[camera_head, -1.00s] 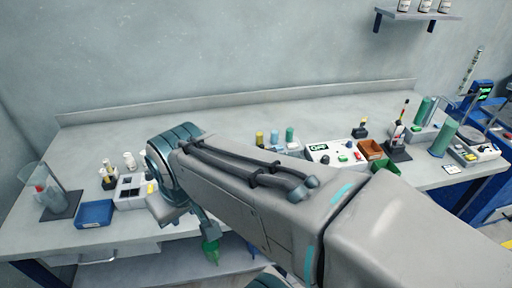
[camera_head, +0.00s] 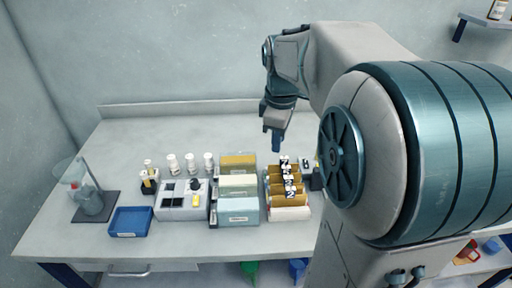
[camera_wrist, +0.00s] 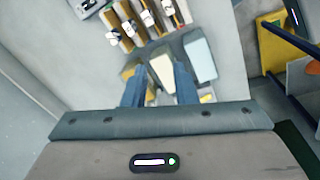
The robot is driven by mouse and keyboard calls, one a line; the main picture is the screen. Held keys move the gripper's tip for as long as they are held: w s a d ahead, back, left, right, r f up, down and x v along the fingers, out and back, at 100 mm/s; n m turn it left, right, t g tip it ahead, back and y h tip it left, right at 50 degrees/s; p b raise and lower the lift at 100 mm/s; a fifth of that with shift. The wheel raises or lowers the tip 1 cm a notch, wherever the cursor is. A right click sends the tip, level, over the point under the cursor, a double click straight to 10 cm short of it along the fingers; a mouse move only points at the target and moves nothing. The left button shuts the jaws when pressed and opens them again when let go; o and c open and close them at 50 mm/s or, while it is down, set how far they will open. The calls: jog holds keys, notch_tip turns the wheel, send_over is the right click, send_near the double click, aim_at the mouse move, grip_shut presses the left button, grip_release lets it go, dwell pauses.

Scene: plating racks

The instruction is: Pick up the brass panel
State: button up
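Several brass-coloured panels (camera_head: 283,190) with black-and-white tags stand in a row in a rack on the bench. They also show at the top of the wrist view (camera_wrist: 126,27). I cannot tell which one the task means. My gripper (camera_head: 276,147) hangs above the bench, behind and above this row in the head view. In the wrist view its two blue fingers (camera_wrist: 159,82) are apart, with nothing held between them. Beyond the fingers lie a cream block (camera_wrist: 161,65), a pale blue block (camera_wrist: 200,57) and part of a yellow one.
Left of the rack stand the yellow, cream and pale blue blocks (camera_head: 238,209). Further left are a grey device (camera_head: 183,214), white bottles (camera_head: 190,162), a blue tray (camera_head: 130,221) and a beaker on a dark mat (camera_head: 96,206). The bench's back left is clear.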

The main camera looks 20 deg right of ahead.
aim_at(286, 166)
jog(key=w+d+f+n+g+b, duration=0.1)
jog(key=w+d+f+n+b, duration=0.1)
jog(key=w+d+f+n, duration=0.3)
jog(key=shift+y, duration=0.3)
jog(key=f, duration=0.4)
jog(key=f+p, duration=0.1)
jog(key=f, duration=0.7)
jog(key=shift+d, duration=0.3)
jog(key=shift+c, duration=0.3)
jog(key=shift+r, duration=0.1)
grip_shut()
